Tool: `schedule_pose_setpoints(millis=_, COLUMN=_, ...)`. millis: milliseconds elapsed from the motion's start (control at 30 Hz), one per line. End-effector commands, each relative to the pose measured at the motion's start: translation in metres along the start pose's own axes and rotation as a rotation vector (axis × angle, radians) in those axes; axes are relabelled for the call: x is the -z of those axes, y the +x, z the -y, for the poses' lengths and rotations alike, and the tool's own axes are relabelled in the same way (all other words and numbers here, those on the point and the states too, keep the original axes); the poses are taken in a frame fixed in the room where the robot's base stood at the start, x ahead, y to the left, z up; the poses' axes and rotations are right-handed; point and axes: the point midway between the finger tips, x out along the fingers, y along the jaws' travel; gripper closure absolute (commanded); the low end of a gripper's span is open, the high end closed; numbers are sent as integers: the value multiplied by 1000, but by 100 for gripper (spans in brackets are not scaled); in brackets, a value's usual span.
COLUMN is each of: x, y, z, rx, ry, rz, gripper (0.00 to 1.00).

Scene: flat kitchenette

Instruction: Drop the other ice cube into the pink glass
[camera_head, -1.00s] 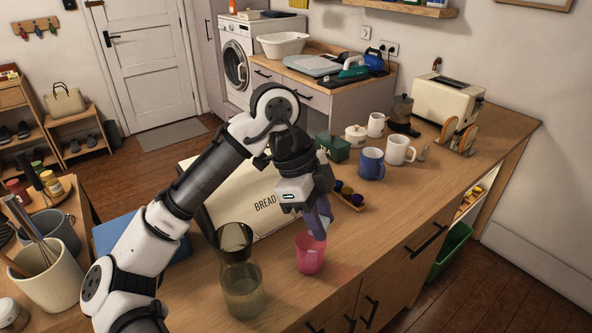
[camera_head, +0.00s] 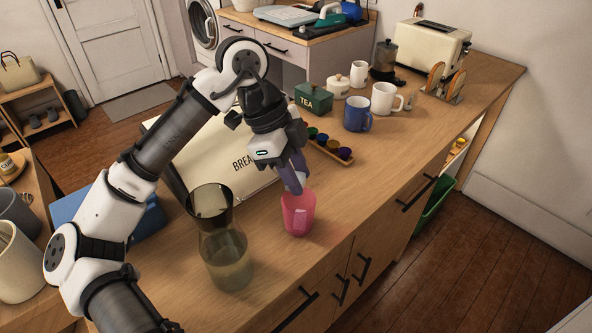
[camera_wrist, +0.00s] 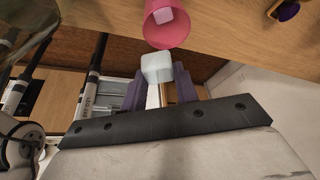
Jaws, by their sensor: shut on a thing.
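The pink glass (camera_head: 298,222) stands upright on the wooden counter near its front edge. A pale ice cube (camera_wrist: 164,16) shows inside it in the wrist view. My gripper (camera_head: 296,186) points down at the glass's rim. In the wrist view my gripper (camera_wrist: 158,80) is shut on another ice cube (camera_wrist: 156,66), whitish and held between the purple fingers. This cube appears just short of the glass's mouth (camera_wrist: 178,44). Whether it touches the rim cannot be told. In the head view the fingers largely hide the held cube.
A tall glass carafe (camera_head: 226,256) stands left of the pink glass. A bread box (camera_head: 228,150) lies behind my arm. A small tray of colored cups (camera_head: 331,151), a green tea tin (camera_head: 314,98) and a blue mug (camera_head: 357,114) stand behind. The counter to the glass's right is clear.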

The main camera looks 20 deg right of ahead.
Motion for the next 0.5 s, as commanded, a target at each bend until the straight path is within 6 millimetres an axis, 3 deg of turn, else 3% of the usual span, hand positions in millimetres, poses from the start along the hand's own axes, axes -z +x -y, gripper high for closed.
schedule_pose_setpoints(millis=333, x=-2, y=6, z=0, rx=0, ry=0, rz=-1, gripper=92)
schedule_pose_setpoints(millis=367, x=-2, y=6, z=0, rx=0, ry=0, rz=-1, gripper=69)
schedule_pose_setpoints(millis=500, x=-2, y=6, z=0, rx=0, ry=0, rz=-1, gripper=51)
